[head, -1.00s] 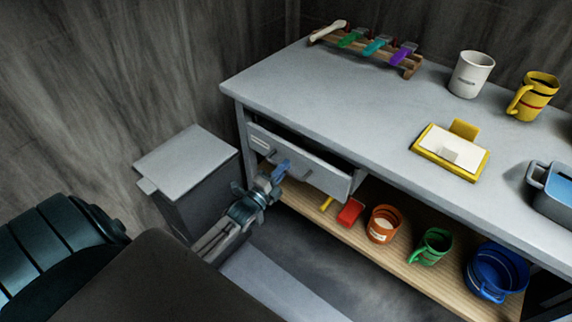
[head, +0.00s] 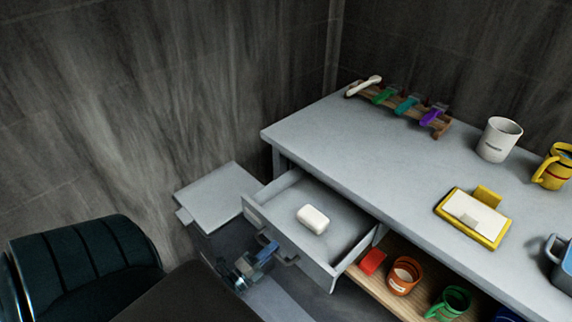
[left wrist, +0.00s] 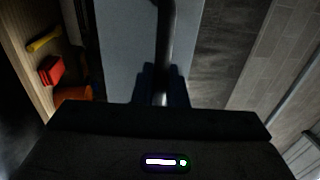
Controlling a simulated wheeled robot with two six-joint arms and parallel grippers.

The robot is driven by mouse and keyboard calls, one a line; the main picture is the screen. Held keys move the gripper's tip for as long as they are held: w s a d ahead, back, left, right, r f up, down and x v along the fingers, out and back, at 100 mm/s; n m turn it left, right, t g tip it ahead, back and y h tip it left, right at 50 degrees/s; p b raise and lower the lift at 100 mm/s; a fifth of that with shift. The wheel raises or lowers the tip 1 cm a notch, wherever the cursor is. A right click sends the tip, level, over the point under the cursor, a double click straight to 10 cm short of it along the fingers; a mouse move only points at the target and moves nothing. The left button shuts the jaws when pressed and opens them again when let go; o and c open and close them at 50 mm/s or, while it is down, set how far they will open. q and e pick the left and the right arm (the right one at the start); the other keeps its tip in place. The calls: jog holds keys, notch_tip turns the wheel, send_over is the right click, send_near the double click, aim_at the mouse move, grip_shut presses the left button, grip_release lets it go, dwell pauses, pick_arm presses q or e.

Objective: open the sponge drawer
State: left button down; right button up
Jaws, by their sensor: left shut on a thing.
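The sponge drawer (head: 335,229) under the left part of the grey table is pulled well out, and a white sponge (head: 313,219) lies inside it. My left gripper (head: 265,252) is at the drawer's front and is shut on the drawer handle (head: 286,260). In the left wrist view the handle bar (left wrist: 166,45) runs between the fingers (left wrist: 161,88) in front of the grey drawer front (left wrist: 127,45). My right gripper is not in view.
A grey lidded bin (head: 218,193) stands left of the drawer. The lower shelf holds a red block (head: 372,262), an orange mug (head: 404,276) and a green mug (head: 450,303). On the tabletop are a rack of coloured tools (head: 400,108), mugs and a yellow tray (head: 448,212).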

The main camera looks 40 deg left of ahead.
pick_arm(q)
jog(key=r+p+v, duration=0.1)
jog(key=v, duration=0.5)
jog(key=shift+s, duration=0.1)
jog(key=c, duration=1.6)
grip_release()
jog(key=shift+o, duration=0.2)
jog(key=b+v, duration=0.2)
jog(key=v, duration=0.8)
jog(key=shift+s, duration=0.35)
jog(key=shift+f, duration=0.1)
